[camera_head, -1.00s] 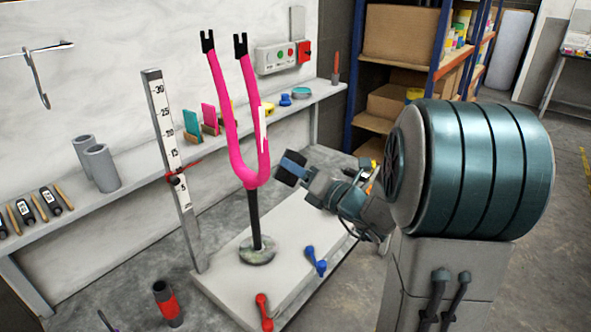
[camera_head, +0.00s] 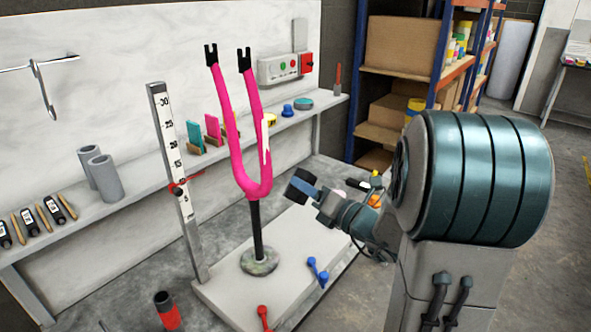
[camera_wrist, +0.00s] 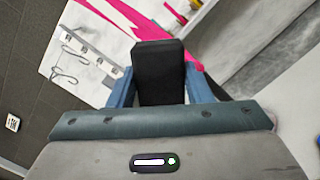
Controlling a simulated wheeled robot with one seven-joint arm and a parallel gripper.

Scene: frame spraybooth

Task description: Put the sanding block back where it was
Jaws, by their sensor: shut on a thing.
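My gripper (camera_head: 303,187) is shut on a dark block, the sanding block, held in the air to the right of the pink fork (camera_head: 243,140) in the head view. In the wrist view the black block (camera_wrist: 160,72) sits between the two blue fingers of my gripper (camera_wrist: 160,85). The pink fork stands upright on a black post, with a pale patch on its right leg. In the wrist view the fork (camera_wrist: 112,15) shows behind the block. The block looks apart from the fork.
A wall shelf (camera_head: 135,192) holds grey cylinders, bottles, teal and pink pieces and a blue knob. A tall ruler (camera_head: 172,160) stands left of the fork. Red and blue handles (camera_head: 318,272) lie on the white base (camera_head: 222,295). Shelving with boxes (camera_head: 402,45) stands behind.

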